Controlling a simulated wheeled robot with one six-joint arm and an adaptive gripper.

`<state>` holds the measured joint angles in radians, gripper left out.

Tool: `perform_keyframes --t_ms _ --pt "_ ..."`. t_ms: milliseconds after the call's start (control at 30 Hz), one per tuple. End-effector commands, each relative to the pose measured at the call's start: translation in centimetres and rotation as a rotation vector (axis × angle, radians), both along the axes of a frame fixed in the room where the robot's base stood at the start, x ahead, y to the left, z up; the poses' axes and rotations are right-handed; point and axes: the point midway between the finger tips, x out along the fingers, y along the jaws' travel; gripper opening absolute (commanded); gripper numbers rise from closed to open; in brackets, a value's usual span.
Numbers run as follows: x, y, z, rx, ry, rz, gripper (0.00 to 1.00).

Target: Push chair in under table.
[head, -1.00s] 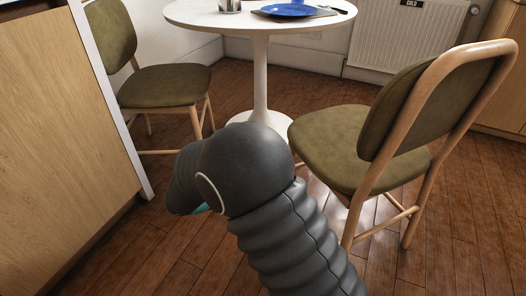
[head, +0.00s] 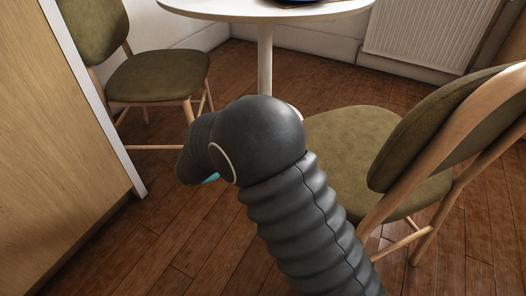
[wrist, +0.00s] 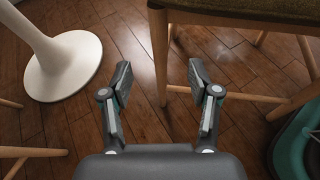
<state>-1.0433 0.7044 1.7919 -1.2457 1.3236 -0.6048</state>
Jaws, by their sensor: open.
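A chair (head: 345,150) with a green seat and wooden frame stands at the right in the head view, its backrest leaning to the upper right. A second like chair (head: 160,76) stands at the left. The round white table (head: 262,9) is at the top, its pedestal between the chairs. In the wrist view, the table's white base (wrist: 65,68) is at the left, and a chair's legs and seat edge (wrist: 240,17) are at the top right. My gripper (wrist: 160,75) is open and empty, with one wooden leg showing between its fingers. I cannot tell whether they touch. The gripper is hidden in the head view.
A wooden cabinet (head: 60,140) with a white edge stands close at the left. A white radiator (head: 420,30) is on the back wall. Wooden floor (head: 190,225) is clear between the cabinet and my arm.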

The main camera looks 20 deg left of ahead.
Motion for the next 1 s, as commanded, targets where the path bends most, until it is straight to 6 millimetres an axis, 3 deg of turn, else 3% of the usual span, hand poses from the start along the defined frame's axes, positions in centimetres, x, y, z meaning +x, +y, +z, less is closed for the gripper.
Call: perform_keyframes --t_ms 267,433,1000 --pt "-0.4 0.5 0.0 0.0 0.0 0.011 0.61" --pt "0.4 -0.1 -0.5 0.001 0.0 0.009 0.61" --pt "7.4 -5.3 -4.1 0.0 0.001 0.005 0.61"
